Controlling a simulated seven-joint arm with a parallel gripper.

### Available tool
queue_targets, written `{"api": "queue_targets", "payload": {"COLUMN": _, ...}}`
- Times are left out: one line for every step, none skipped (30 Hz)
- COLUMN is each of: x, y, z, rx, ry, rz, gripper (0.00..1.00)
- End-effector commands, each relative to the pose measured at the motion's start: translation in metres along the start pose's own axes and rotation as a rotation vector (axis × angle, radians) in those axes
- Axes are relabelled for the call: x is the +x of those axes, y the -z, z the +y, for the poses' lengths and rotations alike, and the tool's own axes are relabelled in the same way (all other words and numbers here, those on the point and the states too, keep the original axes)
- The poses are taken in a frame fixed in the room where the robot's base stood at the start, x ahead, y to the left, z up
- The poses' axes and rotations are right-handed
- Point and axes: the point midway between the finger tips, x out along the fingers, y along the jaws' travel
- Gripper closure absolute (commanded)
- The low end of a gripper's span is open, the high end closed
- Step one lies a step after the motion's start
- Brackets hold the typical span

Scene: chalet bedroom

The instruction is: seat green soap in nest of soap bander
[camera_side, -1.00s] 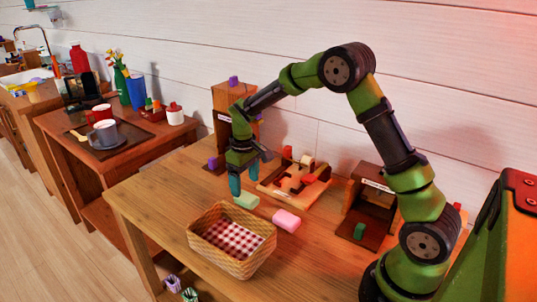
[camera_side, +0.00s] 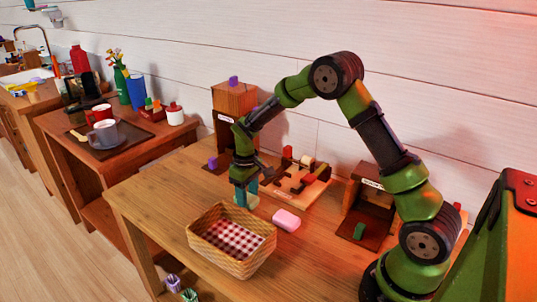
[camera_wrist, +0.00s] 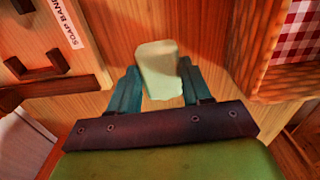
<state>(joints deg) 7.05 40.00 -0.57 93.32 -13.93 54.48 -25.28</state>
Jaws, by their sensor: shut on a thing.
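The pale green soap (camera_side: 252,202) is on or just above the table, between the teal fingers of my gripper (camera_side: 246,195). In the wrist view the soap (camera_wrist: 158,68) sits between both fingertips of my gripper (camera_wrist: 153,90), which are shut on its sides; it sticks out beyond them. The soap bander (camera_side: 318,186) is a wooden board with raised brown blocks, behind and right of my gripper. In the wrist view its labelled edge (camera_wrist: 70,22) and dark brown blocks show at upper left; I cannot make out the nest.
A wicker basket (camera_side: 235,262) with checked cloth stands close in front of my gripper. A pink soap (camera_side: 286,220) lies to the right. A wooden stand (camera_side: 370,205) with a green block is farther right, and a tall wooden box (camera_side: 234,100) stands behind.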

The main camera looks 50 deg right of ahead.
Motion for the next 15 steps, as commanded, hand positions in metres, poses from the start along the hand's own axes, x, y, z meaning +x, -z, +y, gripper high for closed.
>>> {"api": "queue_targets", "payload": {"x": 0.0, "y": 0.0, "z": 0.0, "rx": 0.0, "ry": 0.0, "rz": 0.001, "gripper": 0.83}}
{"api": "queue_targets", "payload": {"x": 0.0, "y": 0.0, "z": 0.0, "rx": 0.0, "ry": 0.0, "rz": 0.001, "gripper": 0.83}}
{"api": "queue_targets", "payload": {"x": 0.0, "y": 0.0, "z": 0.0, "rx": 0.0, "ry": 0.0, "rz": 0.001, "gripper": 0.84}}
{"api": "queue_targets", "payload": {"x": -0.001, "y": 0.0, "z": 0.0, "rx": 0.0, "ry": 0.0, "rz": 0.001, "gripper": 0.84}}
{"api": "queue_targets", "payload": {"x": -0.001, "y": 0.0, "z": 0.0, "rx": 0.0, "ry": 0.0, "rz": 0.001, "gripper": 0.84}}
{"api": "queue_targets", "payload": {"x": -0.001, "y": 0.0, "z": 0.0, "rx": 0.0, "ry": 0.0, "rz": 0.001, "gripper": 0.84}}
{"api": "queue_targets", "payload": {"x": -0.001, "y": 0.0, "z": 0.0, "rx": 0.0, "ry": 0.0, "rz": 0.001, "gripper": 0.84}}
{"api": "queue_targets", "payload": {"x": -0.001, "y": 0.0, "z": 0.0, "rx": 0.0, "ry": 0.0, "rz": 0.001, "gripper": 0.84}}
{"api": "queue_targets", "payload": {"x": -0.002, "y": 0.0, "z": 0.0, "rx": 0.0, "ry": 0.0, "rz": 0.001, "gripper": 0.84}}
{"api": "queue_targets", "payload": {"x": -0.003, "y": 0.001, "z": 0.0, "rx": 0.0, "ry": 0.0, "rz": 0.002, "gripper": 0.84}}
{"api": "queue_targets", "payload": {"x": -0.004, "y": 0.001, "z": 0.0, "rx": -0.001, "ry": -0.001, "rz": 0.002, "gripper": 0.84}}
{"api": "queue_targets", "payload": {"x": -0.007, "y": 0.001, "z": 0.0, "rx": -0.001, "ry": -0.001, "rz": 0.003, "gripper": 0.84}}
{"api": "queue_targets", "payload": {"x": -0.009, "y": 0.001, "z": 0.0, "rx": -0.001, "ry": -0.001, "rz": 0.003, "gripper": 0.84}}
{"api": "queue_targets", "payload": {"x": -0.013, "y": 0.001, "z": 0.0, "rx": -0.001, "ry": -0.001, "rz": 0.004, "gripper": 0.84}}
{"api": "queue_targets", "payload": {"x": -0.017, "y": 0.001, "z": 0.0, "rx": -0.001, "ry": -0.001, "rz": 0.004, "gripper": 0.84}}
